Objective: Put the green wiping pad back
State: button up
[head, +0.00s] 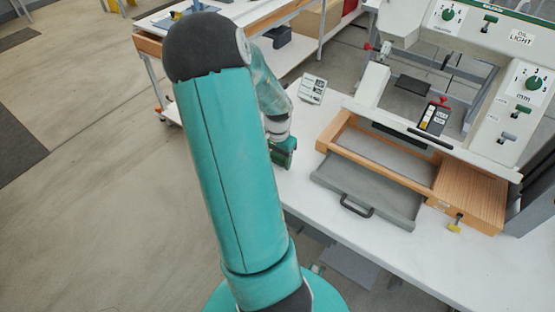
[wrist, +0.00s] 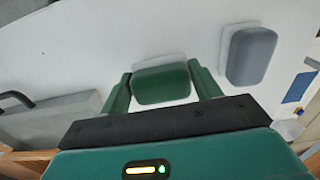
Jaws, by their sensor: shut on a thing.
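The green wiping pad (wrist: 161,86) is a rounded green block in the wrist view, between the two green fingers of my gripper (wrist: 161,72). My gripper is shut on it, one finger against each side. A pale patch shows along the pad's far edge; I cannot tell if it belongs to the pad or the surface. In the head view my gripper (head: 285,152) is at the left part of the white table, left of the open drawer, partly hidden by my arm. Whether the pad touches the table is unclear. A blue-grey pad (wrist: 251,55) with a pale edge lies to the right.
The white table (head: 300,185) carries a press (head: 480,85) and a wooden frame (head: 470,195). Its grey drawer (head: 375,190) is pulled out, handle in front. The grey drawer also shows in the wrist view (wrist: 55,120).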

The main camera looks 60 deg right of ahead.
aim_at(278, 155)
jog(key=shift+f, duration=0.55)
jog(key=shift+f, duration=0.15)
jog(key=o, duration=1)
notch_tip(278, 155, up, 12)
jog(key=shift+r, duration=0.2)
